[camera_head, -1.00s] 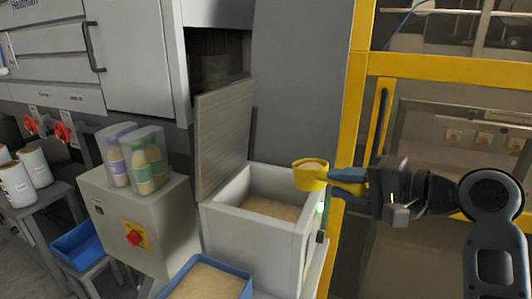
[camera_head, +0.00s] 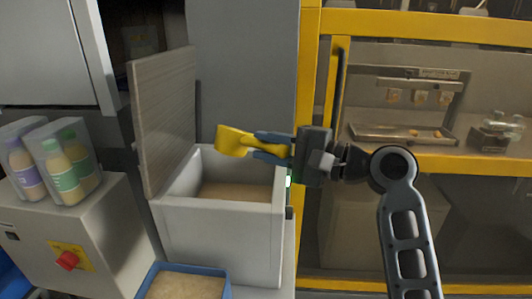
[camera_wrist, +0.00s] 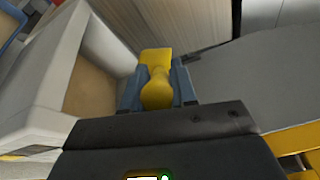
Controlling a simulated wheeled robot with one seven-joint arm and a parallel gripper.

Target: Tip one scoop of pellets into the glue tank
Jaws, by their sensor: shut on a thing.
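My gripper (camera_head: 272,147) is shut on the handle of a yellow scoop (camera_head: 233,141). The scoop is held above the right back part of the open glue tank (camera_head: 220,238), its bowl pointing left. The bowl looks tilted, and its inside is hidden in the head view. I cannot tell whether pellets are in it. Tan pellets (camera_head: 235,191) lie inside the tank. The tank's lid (camera_head: 163,120) stands open on the left. In the wrist view the scoop's handle (camera_wrist: 157,92) is between the blue fingers, with the tank (camera_wrist: 35,110) at left.
A blue tray (camera_head: 188,268) of tan pellets sits in front of the tank. A grey box (camera_head: 110,225) with a red knob stands left, bearing clear containers of bottles. A yellow machine frame (camera_head: 312,90) rises close on the right. A grey panel (camera_head: 240,70) stands behind the tank.

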